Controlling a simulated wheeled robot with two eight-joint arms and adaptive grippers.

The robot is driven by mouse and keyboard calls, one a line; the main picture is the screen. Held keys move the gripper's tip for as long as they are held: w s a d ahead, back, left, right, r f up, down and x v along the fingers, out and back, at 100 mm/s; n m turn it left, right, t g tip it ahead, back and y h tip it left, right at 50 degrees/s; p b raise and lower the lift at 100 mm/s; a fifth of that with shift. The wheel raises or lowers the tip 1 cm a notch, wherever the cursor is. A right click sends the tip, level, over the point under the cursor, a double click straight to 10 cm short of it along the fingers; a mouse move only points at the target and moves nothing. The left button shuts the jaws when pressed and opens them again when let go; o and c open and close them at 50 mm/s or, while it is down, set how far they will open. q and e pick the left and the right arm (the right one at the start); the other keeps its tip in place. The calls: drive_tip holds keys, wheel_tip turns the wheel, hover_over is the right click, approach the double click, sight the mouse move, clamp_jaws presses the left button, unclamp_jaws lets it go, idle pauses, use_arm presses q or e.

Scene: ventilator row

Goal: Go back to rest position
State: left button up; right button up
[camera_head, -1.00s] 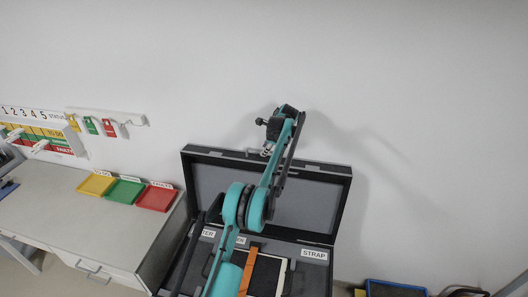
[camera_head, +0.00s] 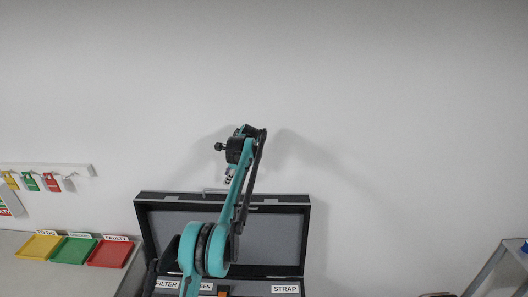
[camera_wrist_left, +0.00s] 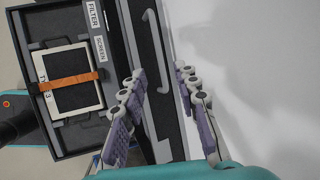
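My left gripper (camera_head: 229,176) hangs small at the far end of my teal arm, in front of the white wall and by the open case's lid. In the left wrist view a white-framed dark panel (camera_wrist_left: 73,105) with an orange strap (camera_wrist_left: 70,82) lies in the case, to the left of the fingers. My right gripper is not in view.
A yellow tray (camera_head: 39,247), a green tray (camera_head: 73,251) and a red tray (camera_head: 110,254) sit on the counter at left. Coloured tags (camera_head: 50,181) hang from a wall rail. A grey frame (camera_head: 492,268) stands at lower right. The wall above is bare.

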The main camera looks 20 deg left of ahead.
use_arm(q)
drive_tip(key=s+d+f+n+t+h+b, duration=0.1)
drive_tip(key=s+d+n+b, duration=0.3)
drive_tip(key=s+d+b, duration=0.45)
drive_tip(key=s+d+f+n+t+h+b, duration=0.2)
drive_tip(key=s+d+n+b, duration=0.3)
drive_tip(key=s, duration=0.7)
drive_tip(key=s+d+f+n+t+h+b, duration=0.1)
drive_tip(key=s+d+f+b, duration=0.3)
drive_tip(key=s+f, duration=0.6)
drive_tip(key=s+d+f+n+t+h+b, duration=0.1)
drive_tip(key=s+d+f+n+b, duration=0.3)
drive_tip(key=s+f, duration=0.7)
drive_tip(key=s+d, duration=0.1)
drive_tip(key=s, duration=0.1)
drive_tip(key=shift+s+d+f+b, duration=0.25)
drive_tip(key=shift+s+b, duration=0.05)
